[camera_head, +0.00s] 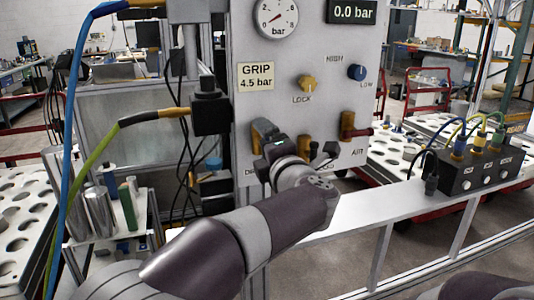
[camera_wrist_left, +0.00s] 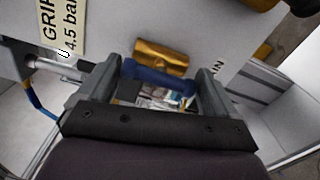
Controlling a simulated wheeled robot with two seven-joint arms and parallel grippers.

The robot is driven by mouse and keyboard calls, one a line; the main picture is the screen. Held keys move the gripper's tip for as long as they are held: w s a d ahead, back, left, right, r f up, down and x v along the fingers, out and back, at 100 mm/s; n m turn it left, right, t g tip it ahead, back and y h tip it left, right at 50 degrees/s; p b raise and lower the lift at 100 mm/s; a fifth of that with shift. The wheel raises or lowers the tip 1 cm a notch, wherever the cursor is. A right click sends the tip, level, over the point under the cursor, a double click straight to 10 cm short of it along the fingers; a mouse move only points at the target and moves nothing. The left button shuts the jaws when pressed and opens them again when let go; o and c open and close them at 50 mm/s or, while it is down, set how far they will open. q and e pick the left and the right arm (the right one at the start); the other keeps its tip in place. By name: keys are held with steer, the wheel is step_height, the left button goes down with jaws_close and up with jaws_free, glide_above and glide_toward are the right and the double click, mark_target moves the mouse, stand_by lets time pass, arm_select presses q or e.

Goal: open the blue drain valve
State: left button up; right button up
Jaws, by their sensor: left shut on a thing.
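The drain valve has a brass body (camera_wrist_left: 160,57) and a blue handle (camera_wrist_left: 158,78) in the left wrist view. My left gripper (camera_wrist_left: 163,75) is shut on the blue handle, one finger at each end of it. The handle lies crosswise just below the brass body. In the head view the brass body (camera_head: 263,132) shows at the lower left of the grey panel, above a partly covered label. My left gripper (camera_head: 274,152) covers the blue handle there. My right gripper is not in view.
The panel (camera_head: 340,90) also carries a gauge (camera_head: 277,17) near 0, a "0.0 bar" display (camera_head: 352,12), a brass lock knob (camera_head: 306,83), a blue knob (camera_head: 357,72) and a red-handled air valve (camera_head: 351,127). A black button box (camera_head: 482,172) stands on the rail at right.

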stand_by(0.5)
arm_select(q)
steer(key=o, duration=0.7)
steer(key=v, duration=1.2)
steer(key=shift+s+d, duration=0.1)
steer(key=shift+s, duration=0.2)
steer(key=shift+f, duration=0.1)
